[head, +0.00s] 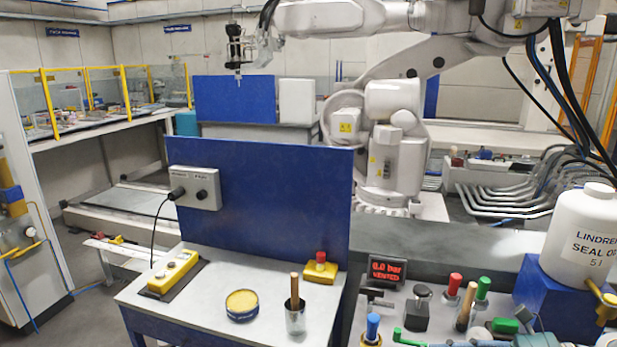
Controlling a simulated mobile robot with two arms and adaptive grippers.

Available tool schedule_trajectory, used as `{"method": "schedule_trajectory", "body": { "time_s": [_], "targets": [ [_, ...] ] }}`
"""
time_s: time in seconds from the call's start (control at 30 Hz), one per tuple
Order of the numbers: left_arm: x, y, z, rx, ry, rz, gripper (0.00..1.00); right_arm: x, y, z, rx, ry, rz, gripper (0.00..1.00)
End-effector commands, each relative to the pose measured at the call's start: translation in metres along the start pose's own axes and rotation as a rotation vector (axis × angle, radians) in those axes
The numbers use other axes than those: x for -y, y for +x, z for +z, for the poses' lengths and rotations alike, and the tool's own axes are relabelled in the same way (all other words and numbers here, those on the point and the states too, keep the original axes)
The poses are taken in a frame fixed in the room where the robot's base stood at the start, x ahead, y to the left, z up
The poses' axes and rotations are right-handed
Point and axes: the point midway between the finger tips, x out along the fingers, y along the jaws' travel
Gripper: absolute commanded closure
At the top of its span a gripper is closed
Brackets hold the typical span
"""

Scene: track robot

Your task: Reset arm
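A large white industrial arm (393,105) stands behind the blue panel, its upper link reaching left to a dark tool (238,50) pointing down. A grey box with black knobs (195,188) is fixed on the blue panel (275,200). A black cable runs from it toward a yellow control box with buttons (173,278) on the white bench. A yellow box with a red button (320,268) sits at the bench's right rear. A red display (387,271) reads "0.0 bar" and "VENTED". Neither of my grippers is in view.
A yellow-topped tin (242,304) and a metal cup with a wooden handle (295,318) stand on the white bench (215,265). Coloured-handled items crowd the right bench. A white oil jug (580,240) sits on a blue block (545,300). Yellow-framed guards stand back left.

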Motion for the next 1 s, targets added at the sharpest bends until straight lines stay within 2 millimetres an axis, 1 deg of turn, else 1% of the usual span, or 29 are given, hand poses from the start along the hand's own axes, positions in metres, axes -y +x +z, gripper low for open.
{"method": "schedule_trajectory", "body": {
  "time_s": [0.03,0.17,0.2,0.37,0.47,0.5,0.57,0.63,0.67,0.77,0.8,0.87,0.9,0.93,0.97,1.0],
  "targets": [
    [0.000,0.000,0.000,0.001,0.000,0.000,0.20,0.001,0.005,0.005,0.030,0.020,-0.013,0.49],
    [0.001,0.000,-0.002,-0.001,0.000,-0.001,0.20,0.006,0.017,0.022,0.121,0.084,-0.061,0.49],
    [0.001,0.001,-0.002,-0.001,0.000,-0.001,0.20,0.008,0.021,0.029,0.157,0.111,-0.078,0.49],
    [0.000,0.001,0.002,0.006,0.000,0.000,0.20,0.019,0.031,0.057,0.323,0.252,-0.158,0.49],
    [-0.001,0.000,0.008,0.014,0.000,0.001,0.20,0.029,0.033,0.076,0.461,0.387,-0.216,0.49],
    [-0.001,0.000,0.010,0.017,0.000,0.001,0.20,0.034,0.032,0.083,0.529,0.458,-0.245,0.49],
    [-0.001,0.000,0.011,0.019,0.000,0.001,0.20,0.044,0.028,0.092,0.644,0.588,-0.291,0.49],
    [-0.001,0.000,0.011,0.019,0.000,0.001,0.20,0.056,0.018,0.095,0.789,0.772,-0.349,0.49],
    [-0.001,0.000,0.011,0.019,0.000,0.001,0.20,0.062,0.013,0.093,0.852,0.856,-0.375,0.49],
    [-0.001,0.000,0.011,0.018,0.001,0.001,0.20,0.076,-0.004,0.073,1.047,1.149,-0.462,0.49],
    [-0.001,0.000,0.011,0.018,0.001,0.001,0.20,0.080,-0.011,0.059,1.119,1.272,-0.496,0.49],
    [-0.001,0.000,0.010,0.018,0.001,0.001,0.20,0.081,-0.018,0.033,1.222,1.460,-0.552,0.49],
    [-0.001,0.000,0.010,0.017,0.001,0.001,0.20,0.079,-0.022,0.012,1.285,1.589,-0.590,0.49],
    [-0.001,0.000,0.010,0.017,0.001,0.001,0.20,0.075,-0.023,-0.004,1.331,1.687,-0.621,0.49],
    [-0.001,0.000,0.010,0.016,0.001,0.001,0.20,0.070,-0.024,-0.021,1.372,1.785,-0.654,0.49],
    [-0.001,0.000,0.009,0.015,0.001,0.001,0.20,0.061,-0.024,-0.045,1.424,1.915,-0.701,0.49]
  ]
}}
